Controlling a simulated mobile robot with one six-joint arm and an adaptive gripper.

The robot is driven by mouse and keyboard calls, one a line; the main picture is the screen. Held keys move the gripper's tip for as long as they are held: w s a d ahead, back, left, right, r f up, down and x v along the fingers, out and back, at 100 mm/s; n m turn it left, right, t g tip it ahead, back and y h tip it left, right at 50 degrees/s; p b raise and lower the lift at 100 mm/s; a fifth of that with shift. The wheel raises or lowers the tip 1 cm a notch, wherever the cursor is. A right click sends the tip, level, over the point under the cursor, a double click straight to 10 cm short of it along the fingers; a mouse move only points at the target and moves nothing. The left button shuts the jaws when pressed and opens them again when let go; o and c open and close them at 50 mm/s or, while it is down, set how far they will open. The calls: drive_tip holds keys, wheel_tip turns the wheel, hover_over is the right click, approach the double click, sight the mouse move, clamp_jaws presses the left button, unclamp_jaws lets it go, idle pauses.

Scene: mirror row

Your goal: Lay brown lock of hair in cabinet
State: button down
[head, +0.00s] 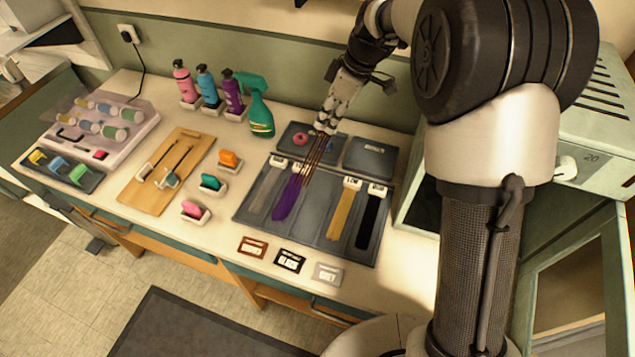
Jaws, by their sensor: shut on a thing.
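My gripper (327,122) is above the back part of the grey mat, fingers pointing down. It is shut on the brown lock of hair (315,160), whose thin dark strands hang down and toward the front left. The strands' lower end overlaps the purple lock (287,200) in the picture; I cannot tell whether they touch. The pale green cabinet (598,95) stands at the right, with a dial beside the number 20. Its front looks open, with a windowed door (572,285) swung out at the lower right. My arm hides much of the cabinet's front and inside.
Grey (265,190), blond (342,215) and black locks (370,222) lie on the mat (312,232). Name cards (290,261) lie along the front edge. Bottles (206,87), a green sprayer (260,110) and a wooden board (178,190) are further left.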

drive_tip(key=b, duration=0.4)
hover_over(322, 179)
drive_tip(key=d, duration=0.1)
drive_tip(key=f, duration=1.4)
drive_tip(key=shift+s+d+f, duration=0.2)
drive_tip(key=shift+s+f, duration=0.05)
drive_tip(key=shift+f, duration=0.1)
drive_tip(key=shift+f+b, duration=0.75)
drive_tip(key=shift+f, duration=1.6)
drive_tip(key=shift+f, duration=0.2)
drive_tip(key=c, duration=1.7)
unclamp_jaws()
drive_tip(key=shift+r, duration=0.15)
